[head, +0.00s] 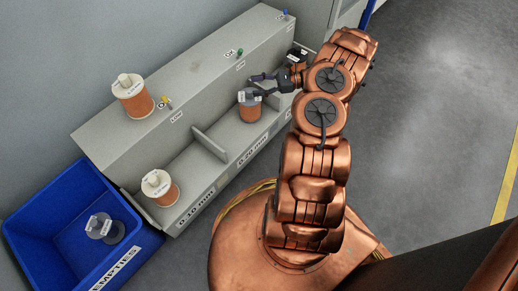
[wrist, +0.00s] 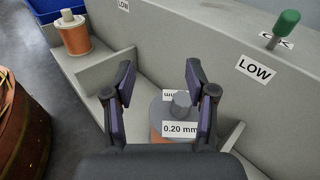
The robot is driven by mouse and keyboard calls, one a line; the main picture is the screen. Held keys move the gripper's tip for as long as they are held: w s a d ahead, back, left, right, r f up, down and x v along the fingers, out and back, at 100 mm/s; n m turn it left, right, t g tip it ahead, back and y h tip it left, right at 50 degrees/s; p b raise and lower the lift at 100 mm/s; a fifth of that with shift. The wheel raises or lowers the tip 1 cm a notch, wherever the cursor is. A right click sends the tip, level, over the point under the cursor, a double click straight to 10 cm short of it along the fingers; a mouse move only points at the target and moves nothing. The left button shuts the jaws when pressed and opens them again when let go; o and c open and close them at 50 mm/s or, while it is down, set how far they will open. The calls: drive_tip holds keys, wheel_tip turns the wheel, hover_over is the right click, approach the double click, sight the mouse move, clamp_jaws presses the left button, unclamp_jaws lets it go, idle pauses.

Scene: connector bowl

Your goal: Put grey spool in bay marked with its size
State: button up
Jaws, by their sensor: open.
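The grey spool (head: 250,112), wound with copper wire, stands upright in the bay marked 0.20 mm (head: 232,163). In the wrist view the spool (wrist: 172,108) shows a grey top with a hub and a label reading 0.20 mm. My gripper (head: 256,85) is open at the spool's top. In the wrist view its two fingers (wrist: 160,78) are apart, with the spool's hub between and below them; I see no contact. The spool's lower part is partly hidden by my gripper.
A cream spool (head: 160,188) stands in the 0.10 mm bay, beyond a low divider (head: 210,143). Another cream spool (head: 133,97) is on the upper ledge, near yellow and green (head: 240,53) levers. A blue EMPTIES bin (head: 60,190) holds a bare grey spool. A black labelled item (head: 297,53) is behind my gripper.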

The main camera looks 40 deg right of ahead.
drive_tip(key=a+r+n+g, duration=0.6)
drive_tip(key=a+r, duration=0.4)
drive_tip(key=a, duration=0.3)
drive_tip(key=s+a+r+n+g+h, duration=0.3)
drive_tip(key=s+a+r+n+g, duration=0.35)
drive_tip(key=a, duration=0.55)
drive_tip(key=s+a+r+n+h, duration=0.2)
drive_tip(key=s, duration=0.5)
drive_tip(key=s+a+r+n+h, duration=0.2)
drive_tip(key=s+n+h, duration=0.1)
drive_tip(key=s, duration=0.3)
drive_tip(key=s+d+n+h, duration=0.4)
drive_tip(key=s+n+h, duration=0.1)
drive_tip(key=s, duration=0.8)
drive_tip(key=shift+s+r+n+t+h, duration=0.25)
drive_tip(key=shift+r+n+t+h, duration=0.15)
drive_tip(key=shift+h, duration=0.3)
drive_tip(key=shift+r, duration=0.1)
drive_tip(key=r+p, duration=0.1)
drive_tip(key=s+r+p, duration=0.1)
drive_tip(key=r, duration=0.1)
drive_tip(key=shift+s+g+p, duration=0.2)
drive_tip(key=shift+g+p, duration=0.05)
drive_tip(key=shift+p, duration=0.15)
